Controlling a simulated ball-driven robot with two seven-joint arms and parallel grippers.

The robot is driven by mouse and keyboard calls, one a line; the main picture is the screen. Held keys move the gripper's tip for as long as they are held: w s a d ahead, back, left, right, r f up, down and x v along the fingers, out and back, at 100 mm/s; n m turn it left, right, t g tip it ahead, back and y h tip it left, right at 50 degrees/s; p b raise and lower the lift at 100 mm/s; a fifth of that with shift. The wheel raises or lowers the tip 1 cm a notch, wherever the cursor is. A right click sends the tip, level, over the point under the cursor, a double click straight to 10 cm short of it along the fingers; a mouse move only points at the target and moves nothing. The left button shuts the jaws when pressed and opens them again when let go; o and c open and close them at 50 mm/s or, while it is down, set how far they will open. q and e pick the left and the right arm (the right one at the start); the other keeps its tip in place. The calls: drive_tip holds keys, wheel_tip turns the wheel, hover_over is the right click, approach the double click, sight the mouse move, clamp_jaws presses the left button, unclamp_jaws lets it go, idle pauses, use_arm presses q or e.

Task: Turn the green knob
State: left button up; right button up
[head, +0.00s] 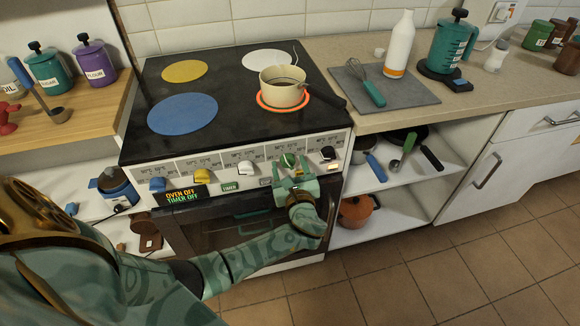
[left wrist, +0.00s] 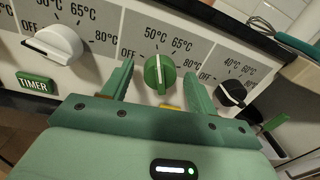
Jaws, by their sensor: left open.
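The green knob (head: 288,161) is on the white control panel (head: 215,167) at the stove's front. In the left wrist view the green knob (left wrist: 159,73) has a white pointer line that stands almost upright. My left gripper (head: 290,172) is open, just in front of the knob. In the left wrist view its two fingers (left wrist: 160,84) stand to the left and right of the knob, with gaps on both sides. My right gripper is not in view.
Neighbouring knobs are white (left wrist: 58,43) and black (left wrist: 231,92). A pot (head: 284,92) stands on the glowing red-orange ring of the stovetop (head: 225,78). The oven door (head: 235,225) lies below, behind my left arm. Open shelves (head: 385,215) with cookware are at right.

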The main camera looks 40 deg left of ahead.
use_arm(q)
drive_tip(key=shift+w+a, duration=0.2)
drive_tip(key=c, duration=1)
